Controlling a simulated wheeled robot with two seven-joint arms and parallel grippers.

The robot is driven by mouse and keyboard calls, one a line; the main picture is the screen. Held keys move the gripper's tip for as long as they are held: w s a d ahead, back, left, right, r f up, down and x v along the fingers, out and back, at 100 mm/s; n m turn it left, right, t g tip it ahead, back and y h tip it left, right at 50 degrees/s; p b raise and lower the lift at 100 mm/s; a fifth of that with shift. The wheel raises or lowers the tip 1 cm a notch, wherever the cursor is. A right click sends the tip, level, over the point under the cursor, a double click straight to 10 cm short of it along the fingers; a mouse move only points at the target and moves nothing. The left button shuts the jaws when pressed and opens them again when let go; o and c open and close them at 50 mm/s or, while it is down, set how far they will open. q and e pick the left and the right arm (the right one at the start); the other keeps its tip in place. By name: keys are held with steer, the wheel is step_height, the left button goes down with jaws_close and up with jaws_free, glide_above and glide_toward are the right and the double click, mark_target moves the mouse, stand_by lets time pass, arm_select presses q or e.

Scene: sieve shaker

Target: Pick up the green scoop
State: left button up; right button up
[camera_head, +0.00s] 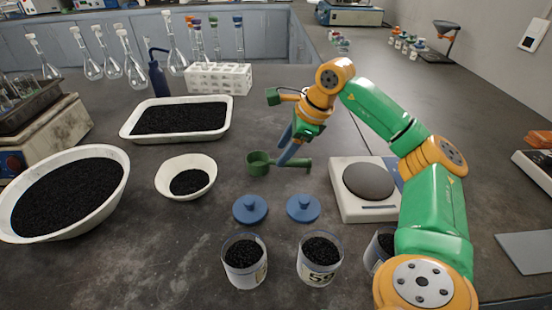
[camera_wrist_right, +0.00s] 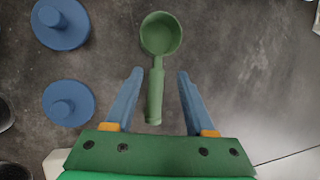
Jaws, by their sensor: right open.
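The green scoop (camera_head: 260,163) lies on the dark bench near the middle in the head view, its cup to the left and its handle to the right. My right gripper (camera_head: 287,152) is over the handle, with its blue fingers pointing down. In the right wrist view the scoop (camera_wrist_right: 160,38) shows with its cup at the top, and its handle end lies between the open fingertips of my right gripper (camera_wrist_right: 160,76). Clear gaps show on both sides of the handle. The head view does not show the height above the bench clearly. My left gripper is not in view.
Two blue lids (camera_head: 250,209) and jars of black grains (camera_head: 244,258) stand in front of the scoop. A small white bowl (camera_head: 171,167) is to the left. A balance (camera_head: 345,203) is to the right. A white tray (camera_head: 128,130) and bottle rack (camera_head: 240,78) stand behind.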

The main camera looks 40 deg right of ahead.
steer(key=x, duration=0.4)
steer(key=shift+s+a, duration=0.1)
steer(key=shift+a, duration=0.1)
steer(key=shift+r, duration=0.1)
jaws_close()
step_height(320, 180, up, 3)
steer(key=shift+f+p, duration=0.1)
steer(key=shift+p, duration=0.2)
steer(key=s+a+r+p, duration=0.1)
steer(key=s+a+r, duration=0.3)
steer(key=a+r, duration=0.6)
steer(key=a, duration=0.3)
steer(key=shift+s, duration=0.2)
